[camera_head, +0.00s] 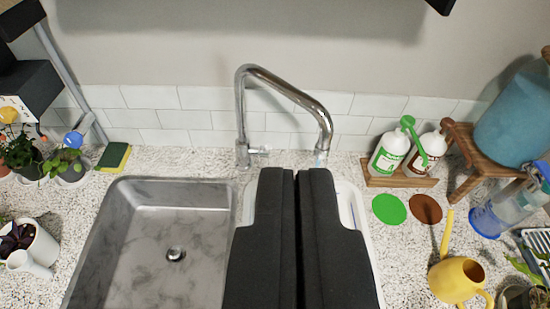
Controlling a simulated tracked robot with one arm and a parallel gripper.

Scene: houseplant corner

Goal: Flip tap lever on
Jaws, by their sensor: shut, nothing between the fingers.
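The chrome tap (242,110) stands behind the sink, its arched spout bending over to the right. Its small lever (260,150) sticks out to the right at the base of the tap body. My gripper (297,172) is shut and empty, its two dark fingers side by side in the lower middle. In the picture, its fingertips lie just below and right of the lever, under the spout's end. Whether they touch anything there I cannot tell. The fingers hide much of the white basin (349,210) behind them.
The steel sink (140,235) is empty. A green and yellow sponge (114,156) lies behind it, with potted plants (20,150) at left. At right are two bottles (389,153) in a wooden holder, green and brown discs, a yellow watering can (455,280) and a blue container (515,120) on a wooden stand.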

